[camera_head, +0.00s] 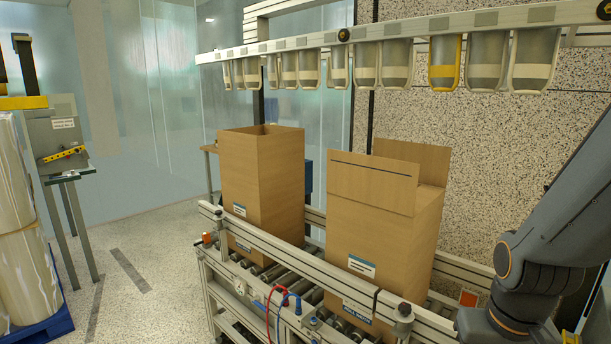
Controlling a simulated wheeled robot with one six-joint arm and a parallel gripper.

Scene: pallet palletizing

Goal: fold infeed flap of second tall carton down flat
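Two tall brown cartons stand upright on the roller conveyor (268,272). The nearer, right carton (375,240) has a wide front flap (372,183) standing up, with a dark line along its top edge. Another flap (425,158) stands up behind it at the right. The farther, left carton (258,182) shows an open top; I cannot tell how its flaps lie. Which flap is the infeed flap does not show for certain. Links of my arm are at the right edge, apart from the right carton. My gripper is outside the picture.
A rail (410,31) with a row of hanging grey holders and one yellow holder (445,62) runs above the cartons. Conveyor side rails (300,258) flank them. Wrapped rolls (22,250) on a blue pallet (42,328) stand at left. Floor between is open.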

